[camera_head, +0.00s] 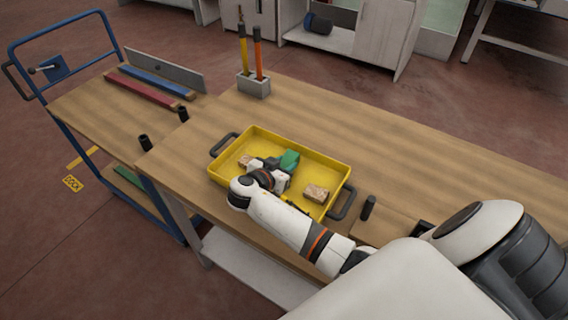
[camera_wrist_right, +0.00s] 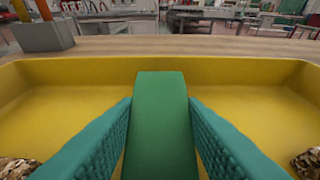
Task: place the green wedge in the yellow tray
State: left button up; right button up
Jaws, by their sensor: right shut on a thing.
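The green wedge (camera_head: 290,159) is inside the yellow tray (camera_head: 322,165) on the wooden workbench. My right gripper (camera_head: 281,168) reaches into the tray and is shut on the wedge. In the right wrist view the wedge (camera_wrist_right: 161,120) stands between the two teal finger pads (camera_wrist_right: 160,135), with the tray's far wall (camera_wrist_right: 235,72) behind it. Whether the wedge touches the tray floor is hidden. My left gripper is not in view.
A grey holder (camera_head: 254,86) with two upright handled tools stands at the back edge. A cart (camera_head: 90,105) stands at left. The bench right of the tray is mostly clear.

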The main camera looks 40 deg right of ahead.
jog(key=shift+f, duration=0.15)
jog(key=o, duration=1)
jog(key=shift+r, duration=0.25)
jog(key=shift+a, duration=0.3)
jog(key=b+v, duration=0.2)
jog(key=v, duration=0.9)
jog(key=shift+s+a+r, duration=0.1)
jog(key=shift+s+a, duration=0.05)
